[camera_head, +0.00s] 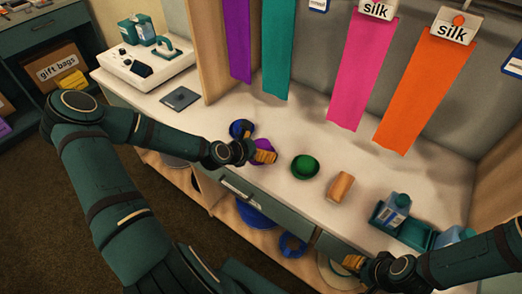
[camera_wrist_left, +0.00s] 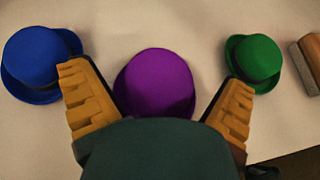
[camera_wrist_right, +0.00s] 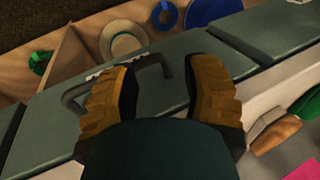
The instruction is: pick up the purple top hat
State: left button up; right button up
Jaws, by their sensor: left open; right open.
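The purple top hat (camera_head: 262,146) stands on the white counter between a blue hat and a green hat. In the left wrist view the purple hat (camera_wrist_left: 155,82) shows its round crown between the two fingers; its lower part is hidden behind my gripper. My left gripper (camera_head: 262,156) is open over the purple hat; its fingers (camera_wrist_left: 158,80) are spread to either side, and I cannot tell whether they touch it. My right gripper (camera_head: 354,262) is open and empty at the counter's front edge, over the drawer fronts in the right wrist view (camera_wrist_right: 158,75).
The blue hat (camera_head: 241,129) is close on the left and the green hat (camera_head: 305,167) on the right. A brown block-like item (camera_head: 340,187) and a teal tray (camera_head: 384,217) with bottles lie further right. Silk strips, including a pink one (camera_head: 362,70), hang behind.

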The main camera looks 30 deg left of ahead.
pick_arm(q)
jog(key=c, duration=1)
jog(key=shift+r, duration=0.1)
